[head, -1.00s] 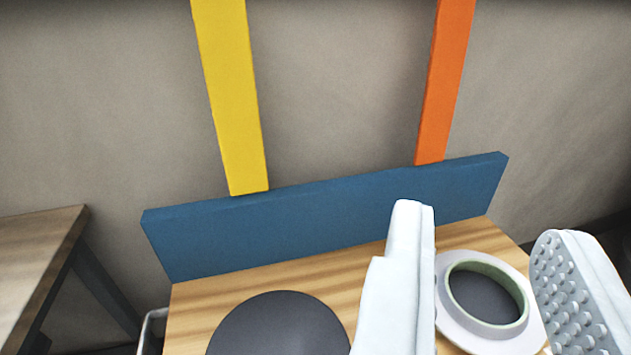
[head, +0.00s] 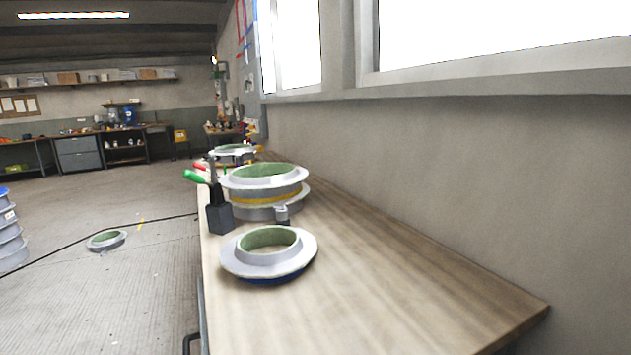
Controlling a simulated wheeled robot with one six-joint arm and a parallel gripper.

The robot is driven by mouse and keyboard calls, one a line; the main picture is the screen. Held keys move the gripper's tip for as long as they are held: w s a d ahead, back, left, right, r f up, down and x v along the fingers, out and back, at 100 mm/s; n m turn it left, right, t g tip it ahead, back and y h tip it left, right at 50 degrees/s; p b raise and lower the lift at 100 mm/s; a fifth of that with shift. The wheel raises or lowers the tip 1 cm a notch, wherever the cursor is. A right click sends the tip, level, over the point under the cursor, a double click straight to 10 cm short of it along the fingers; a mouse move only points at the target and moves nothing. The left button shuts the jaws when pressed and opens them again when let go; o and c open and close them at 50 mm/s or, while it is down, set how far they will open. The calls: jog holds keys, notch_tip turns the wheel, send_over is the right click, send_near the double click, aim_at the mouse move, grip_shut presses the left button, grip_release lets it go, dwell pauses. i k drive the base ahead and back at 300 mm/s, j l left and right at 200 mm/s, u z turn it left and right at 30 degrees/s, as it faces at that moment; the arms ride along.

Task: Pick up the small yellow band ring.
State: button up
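No separate small yellow ring is clear in the head view. A yellow band (head: 273,198) runs around the middle of a stacked pale grey flanged mould (head: 240,181) with a green inner face, on the wooden workbench. Whether this band is a loose ring or part of the mould, I cannot tell. A smaller grey flanged ring (head: 300,245) with a green inside and a dark blue underside lies in front of it on the bench. My gripper is out of the picture.
The bench (head: 390,270) runs along the wall, its right and front parts clear. A dark holder (head: 220,218) with green- and red-handled tools stands at its left edge. Another ring (head: 92,246) and a cable lie on the floor; a blue-topped drum (head: 10,245) stands far left.

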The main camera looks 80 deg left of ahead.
aim_at(246, 184)
jog(key=u, duration=2.65)
jog(key=j, duration=0.45)
jog(key=i+j, duration=0.1)
jog(key=j, duration=0.35)
jog(key=i+j, duration=1.1)
jog(key=j, duration=0.2)
jog(key=i+l, duration=0.15)
jog(key=i, duration=0.4)
jog(key=i+l, duration=0.15)
jog(key=i, duration=0.4)
